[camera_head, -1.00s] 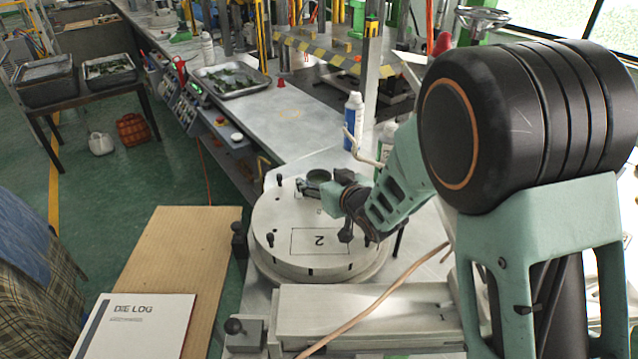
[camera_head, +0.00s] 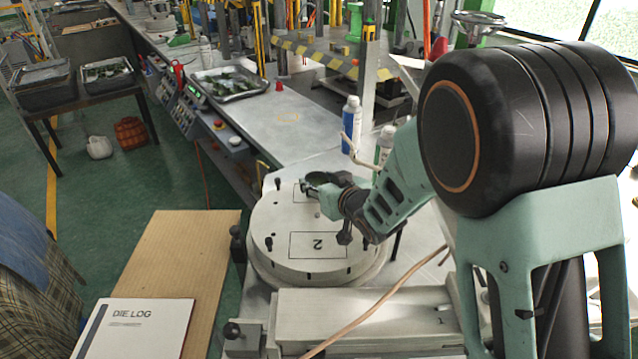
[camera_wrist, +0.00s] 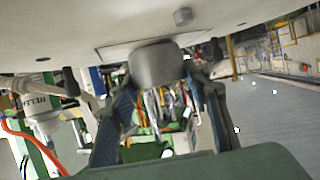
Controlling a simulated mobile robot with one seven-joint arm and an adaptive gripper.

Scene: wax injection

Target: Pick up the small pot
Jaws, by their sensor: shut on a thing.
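The small pot shows in the head view as a small, dark, round-rimmed vessel (camera_head: 318,178), partly hidden by my gripper. It is over the far part of a round, pale metal plate (camera_head: 275,215) marked "2". In the wrist view the pot is a grey rounded body (camera_wrist: 158,64) between my two fingers. My gripper (camera_head: 316,186) is shut on it from the near right side; it also shows in the wrist view (camera_wrist: 160,95). I cannot tell whether the pot touches the plate or hangs just above it.
Dark pegs stand around the plate's edge. A blue-and-white bottle (camera_head: 350,124) and a paler bottle (camera_head: 385,146) stand behind my arm. A metal tray (camera_head: 230,84) lies further back on the bench. A cable (camera_head: 375,308) crosses the front fixture. The bench between tray and plate is mostly clear.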

